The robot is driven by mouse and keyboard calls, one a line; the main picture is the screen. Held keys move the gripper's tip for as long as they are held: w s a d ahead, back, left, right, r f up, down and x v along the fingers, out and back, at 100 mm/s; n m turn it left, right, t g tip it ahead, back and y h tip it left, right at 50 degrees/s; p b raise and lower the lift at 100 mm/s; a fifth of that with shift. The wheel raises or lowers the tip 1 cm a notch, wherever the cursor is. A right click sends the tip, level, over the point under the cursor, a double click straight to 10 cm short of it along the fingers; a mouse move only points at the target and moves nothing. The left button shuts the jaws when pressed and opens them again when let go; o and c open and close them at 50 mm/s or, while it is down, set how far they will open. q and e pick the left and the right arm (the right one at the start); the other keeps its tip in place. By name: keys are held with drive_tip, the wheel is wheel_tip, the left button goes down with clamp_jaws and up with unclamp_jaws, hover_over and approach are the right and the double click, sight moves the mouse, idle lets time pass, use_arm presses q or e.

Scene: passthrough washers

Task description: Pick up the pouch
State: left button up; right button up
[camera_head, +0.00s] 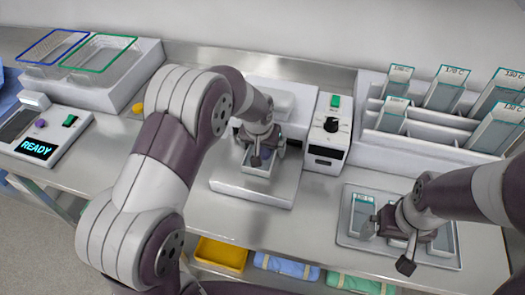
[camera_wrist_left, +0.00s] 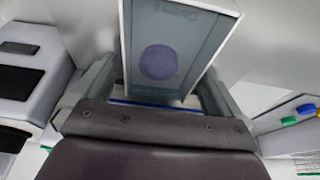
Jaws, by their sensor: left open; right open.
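A clear pouch with a teal edge (camera_head: 257,165) is at the front of the white sealing machine in the middle of the table. In the left wrist view the pouch (camera_wrist_left: 200,75) stands large between my fingers, with a round purple disc (camera_wrist_left: 159,62) showing inside it. My left gripper (camera_head: 262,150) is open, with its fingers on either side of this pouch; I cannot tell whether they touch it. My right gripper (camera_head: 398,236) is open over a metal tray (camera_head: 352,190) at the front right, which holds other pouches (camera_head: 363,213), partly hidden by the gripper.
The white machine (camera_head: 235,187) has a control box with a black knob (camera_head: 331,125). A rack (camera_head: 424,129) of labelled pouches stands at the back right. Wire-lidded bins (camera_head: 100,55) and a unit reading READY (camera_head: 38,148) are at left. A yellow bin (camera_head: 222,255) sits below the table.

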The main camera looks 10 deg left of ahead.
use_arm(q)
drive_tip(key=c, duration=0.9)
drive_tip(key=shift+o, duration=0.2)
drive_tip(key=shift+s+r, duration=0.1)
